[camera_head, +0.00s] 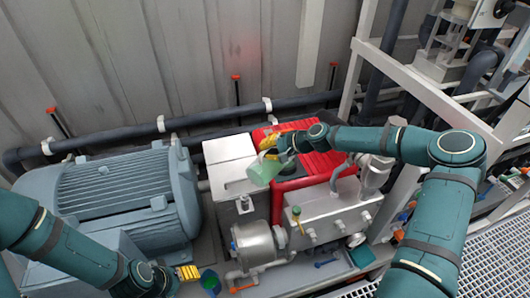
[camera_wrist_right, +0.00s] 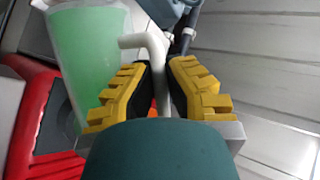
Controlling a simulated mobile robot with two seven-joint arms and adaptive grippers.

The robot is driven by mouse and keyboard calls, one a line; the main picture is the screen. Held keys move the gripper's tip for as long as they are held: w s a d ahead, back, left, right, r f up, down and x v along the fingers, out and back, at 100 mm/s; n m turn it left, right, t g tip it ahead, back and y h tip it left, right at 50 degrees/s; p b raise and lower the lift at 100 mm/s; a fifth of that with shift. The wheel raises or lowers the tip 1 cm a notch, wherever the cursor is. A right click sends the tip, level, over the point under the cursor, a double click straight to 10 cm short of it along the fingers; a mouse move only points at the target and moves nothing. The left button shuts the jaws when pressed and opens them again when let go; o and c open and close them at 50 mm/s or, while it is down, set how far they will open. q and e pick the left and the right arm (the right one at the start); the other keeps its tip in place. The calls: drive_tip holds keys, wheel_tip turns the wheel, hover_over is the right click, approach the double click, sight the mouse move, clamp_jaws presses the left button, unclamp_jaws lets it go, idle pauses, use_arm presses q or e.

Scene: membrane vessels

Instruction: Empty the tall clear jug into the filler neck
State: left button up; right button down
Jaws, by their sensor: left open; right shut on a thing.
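The clear jug (camera_head: 262,171) holds green liquid and is tilted above the front left edge of the red unit (camera_head: 290,184). It also shows in the right wrist view (camera_wrist_right: 88,60), with green filling most of it. My right gripper (camera_head: 268,143) is shut on its pale handle, which stands between the yellow fingers (camera_wrist_right: 160,85). I cannot pick out the filler neck for sure; the jug and gripper cover part of the red unit's top. No stream of liquid is visible. My left gripper (camera_head: 189,272) is open and empty at the bottom, left of a small dark cup with green inside (camera_head: 210,281).
A large grey motor (camera_head: 125,195) stands at left. A pale metal box (camera_head: 230,160) is left of the jug, and a silver tank (camera_head: 330,208) with valves lies in front of the red unit. Dark pipes run along the back wall. White framing (camera_head: 430,90) rises at right.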

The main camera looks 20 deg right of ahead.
drive_tip(key=shift+w+d+r, duration=0.15)
drive_tip(key=shift+d+r, duration=0.1)
drive_tip(key=shift+d, duration=0.05)
idle(0.5)
drive_tip(key=shift+w+d+r+m+y, duration=0.5)
drive_tip(key=shift+d+r+m+y, duration=0.15)
drive_tip(key=shift+d+y, duration=0.2)
drive_tip(key=shift+r, duration=0.1)
drive_tip(key=shift+d, duration=0.2)
drive_tip(key=shift+w+d+r+m+g+y, duration=0.15)
drive_tip(key=shift+w+d+r+m+y, duration=0.15)
drive_tip(key=shift+d, duration=0.2)
drive_tip(key=shift+w+d+r+m+g+y, duration=0.15)
drive_tip(key=shift+w+d+r+m+y, duration=0.15)
drive_tip(key=shift+d, duration=0.15)
idle(1.8)
